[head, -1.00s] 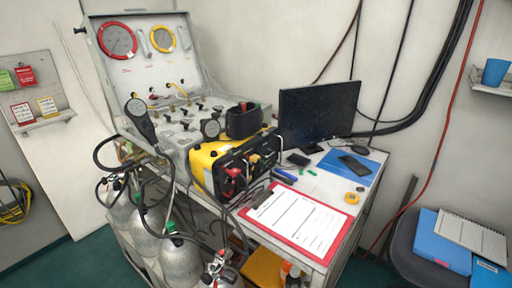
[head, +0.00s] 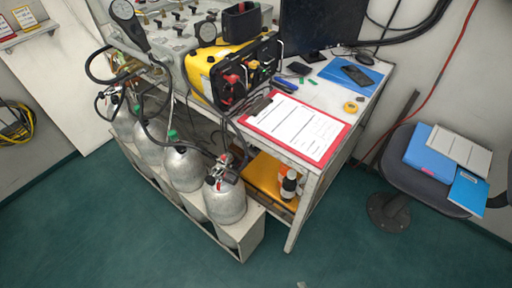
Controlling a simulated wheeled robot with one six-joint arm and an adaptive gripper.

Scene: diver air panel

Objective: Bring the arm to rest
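My arm and gripper do not show in the head view. The diver air panel (head: 174,28) is an open grey case on the table, with its upper part cut off by the top of the picture. A yellow and black unit (head: 232,75) stands in front of it, with red fittings and hoses. Whether anything is held cannot be seen.
Several grey cylinders (head: 183,168) stand in a low rack left of the table. A red clipboard (head: 296,127) lies on the table (head: 352,98) near its front edge. A chair (head: 410,180) with blue folders (head: 432,155) stands at right. The green floor (head: 130,235) in front is clear.

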